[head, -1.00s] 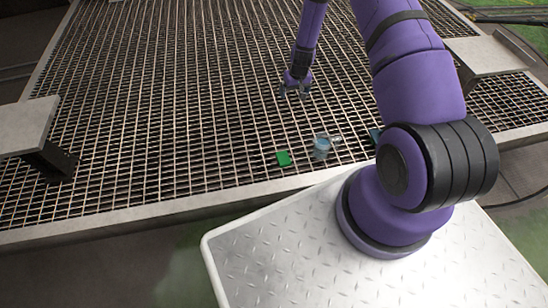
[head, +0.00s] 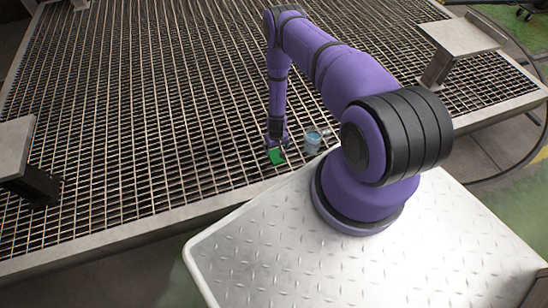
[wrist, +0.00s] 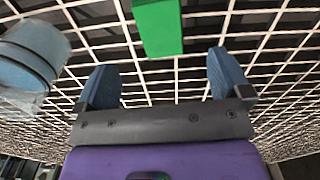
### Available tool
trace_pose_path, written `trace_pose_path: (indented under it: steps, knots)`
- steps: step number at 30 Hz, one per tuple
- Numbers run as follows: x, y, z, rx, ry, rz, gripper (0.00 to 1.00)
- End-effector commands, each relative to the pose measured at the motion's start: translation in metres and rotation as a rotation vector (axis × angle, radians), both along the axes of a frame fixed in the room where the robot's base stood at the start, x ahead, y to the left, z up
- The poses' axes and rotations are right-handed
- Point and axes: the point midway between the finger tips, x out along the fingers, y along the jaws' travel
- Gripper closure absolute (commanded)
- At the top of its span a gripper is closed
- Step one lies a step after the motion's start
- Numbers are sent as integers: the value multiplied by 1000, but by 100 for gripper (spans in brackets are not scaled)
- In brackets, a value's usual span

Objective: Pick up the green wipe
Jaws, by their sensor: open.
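The green wipe (head: 277,157) is a small green block-like piece on the metal grating (head: 130,130), near its front edge. It also shows in the wrist view (wrist: 158,27) at the top, ahead of the gap between my fingers. My gripper (head: 277,143) is low over the grating, right by the wipe in the head view. In the wrist view my gripper (wrist: 163,82) is open, its two blue-grey fingers apart with nothing between them. Whether a finger touches the wipe cannot be told.
A light-blue cup-like container (head: 312,142) stands just right of the wipe; it also shows at the left of the wrist view (wrist: 28,55). Flat grey supports stand at the left (head: 14,148) and right (head: 458,38). The grating left of the wipe is clear.

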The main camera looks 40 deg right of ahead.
Motion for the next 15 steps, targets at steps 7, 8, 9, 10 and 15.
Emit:
trace_pose_path:
  steps: [7,8,9,10,15]
  knots:
    - [0,0,-30,0,0,-1,4]
    - [0,0,-31,0,0,0,4]
    - [1,0,-33,0,-1,0,4]
    - [1,0,-34,0,-1,0,4]
    - [4,0,-48,0,0,0,4]
